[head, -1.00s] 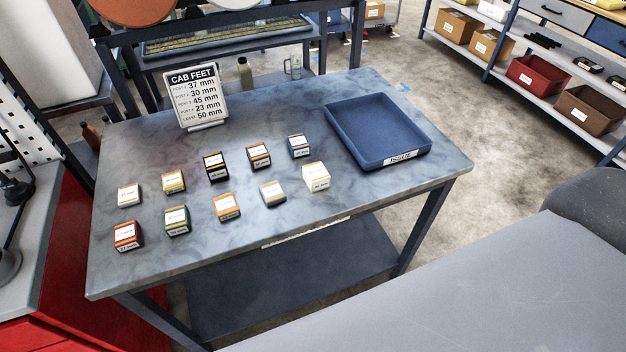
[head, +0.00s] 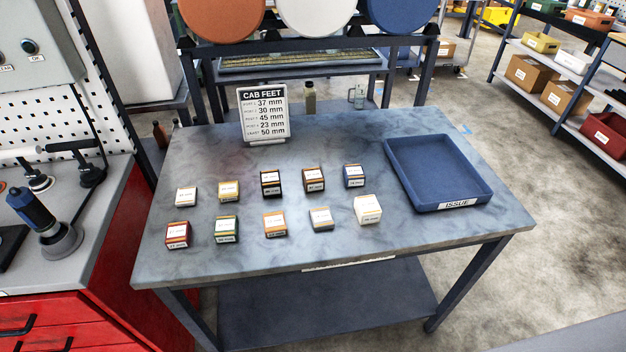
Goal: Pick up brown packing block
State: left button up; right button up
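Several small labelled packing blocks stand in two rows on the grey table (head: 340,245). The block that looks brown (head: 314,186) is in the back row, between a black block (head: 271,189) and a blue block (head: 354,183). It has a white label on top and another on its front. An orange block (head: 275,231) stands in the front row, nearer to me. The printed sizes on the labels are too small to read surely. Neither of my grippers shows in the head view.
A blue tray marked ISSUE (head: 468,203) lies empty at the table's right. A CAB FEET sign (head: 264,114) stands at the back, listing 37, 30, 45, 23 and 50 mm. A red cabinet (head: 100,290) with tools on top is at the left. The table front is clear.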

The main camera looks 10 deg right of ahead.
aim_at(314, 181)
jog(key=j+z, duration=0.1)
jog(key=z, duration=1.55)
jog(key=k+j, duration=0.5)
